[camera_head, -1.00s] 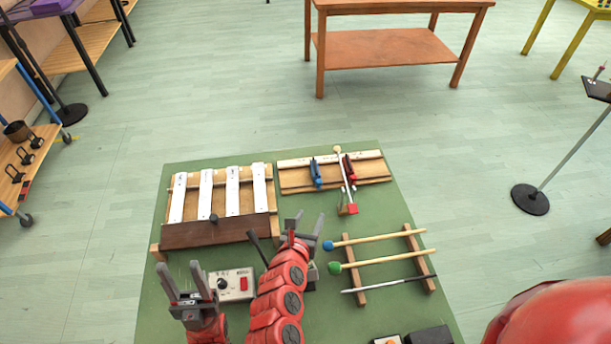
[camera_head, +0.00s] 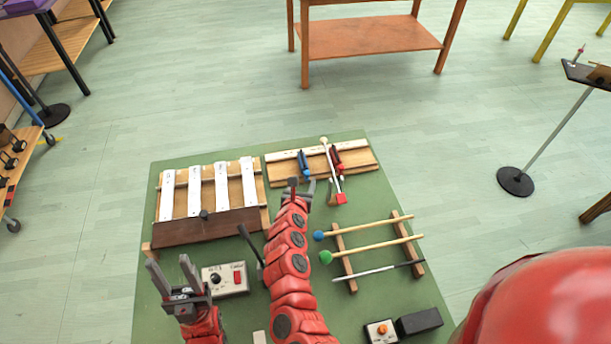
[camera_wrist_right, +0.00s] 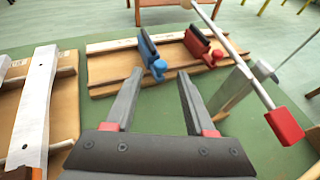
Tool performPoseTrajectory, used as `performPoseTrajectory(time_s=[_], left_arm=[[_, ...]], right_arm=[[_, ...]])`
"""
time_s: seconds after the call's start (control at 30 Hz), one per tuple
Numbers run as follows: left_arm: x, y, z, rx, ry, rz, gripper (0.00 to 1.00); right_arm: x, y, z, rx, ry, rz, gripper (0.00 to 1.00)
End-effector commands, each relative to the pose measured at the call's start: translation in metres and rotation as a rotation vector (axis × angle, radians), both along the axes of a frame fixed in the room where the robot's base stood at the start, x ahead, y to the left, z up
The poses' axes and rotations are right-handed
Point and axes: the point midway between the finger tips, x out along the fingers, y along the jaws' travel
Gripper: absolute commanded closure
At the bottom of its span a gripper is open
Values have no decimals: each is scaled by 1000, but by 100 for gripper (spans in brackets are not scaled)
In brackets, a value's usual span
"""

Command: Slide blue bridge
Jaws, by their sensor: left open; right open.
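The blue bridge (camera_head: 304,164) stands on a wooden board (camera_head: 359,167) at the back of the green table. In the right wrist view the blue bridge (camera_wrist_right: 153,58) has a dark top edge and a blue knob facing me. My right gripper (camera_head: 302,185) is open and empty, just in front of the board and short of the blue bridge; in its wrist view the open fingers (camera_wrist_right: 158,90) point at it. The red bridge (camera_head: 336,158) stands to its right. My left gripper (camera_head: 173,270) is open and empty at the left, beside a control box (camera_head: 225,279).
A long stick with a red block (camera_head: 341,198) leans across the board's right part, close to the red bridge. A white-barred xylophone (camera_head: 222,187) stands to the left. Mallets (camera_head: 372,228) lie on wooden rails to the right.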

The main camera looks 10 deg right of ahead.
Motion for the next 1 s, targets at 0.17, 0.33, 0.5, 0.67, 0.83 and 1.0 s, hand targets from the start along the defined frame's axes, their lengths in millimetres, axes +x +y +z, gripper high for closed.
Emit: performPoseTrajectory(time_s=[0.17,0.33,0.5,0.67,0.83,1.0], left_arm=[[0,0,1,0,0,0,50],[0,0,1,0,0,0,50],[0,0,0,0,0,0,50],[0,0,1,0,0,0,50],[0,0,1,0,0,0,50],[0,0,1,0,0,0,50]], right_arm=[[21,-7,-8,-2,-2,4,45],[28,-12,-14,0,1,0,45],[29,-13,-15,2,3,-1,45],[29,-13,-15,1,2,-1,50],[29,-13,-14,0,2,-1,81],[29,-13,-14,0,2,-1,100]])
